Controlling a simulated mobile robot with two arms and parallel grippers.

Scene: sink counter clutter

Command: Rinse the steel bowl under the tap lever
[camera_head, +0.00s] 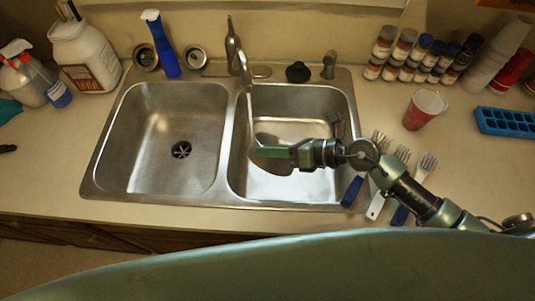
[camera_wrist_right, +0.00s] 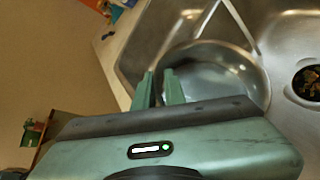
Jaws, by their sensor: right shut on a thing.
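The steel bowl (camera_head: 268,166) is over the right basin (camera_head: 318,190) of the double sink, tilted in the head view. My right gripper (camera_head: 280,152) reaches in from the right and is shut on the bowl's rim. In the right wrist view, the fingers (camera_wrist_right: 158,88) close at the near edge of the bowl (camera_wrist_right: 222,78). The tap (camera_head: 243,66) stands behind the sink, its spout reaching forward near the divider, behind the bowl. I cannot tell whether water is running. My left gripper is out of view.
The left basin (camera_head: 140,165) is empty, with its drain showing. Several brushes (camera_head: 402,180) lie right of the sink, below my right arm. A red cup (camera_head: 424,109), spice jars (camera_head: 405,55) and a blue ice tray (camera_head: 503,121) stand farther right. A blue spray bottle (camera_head: 161,48) stands behind the left basin.

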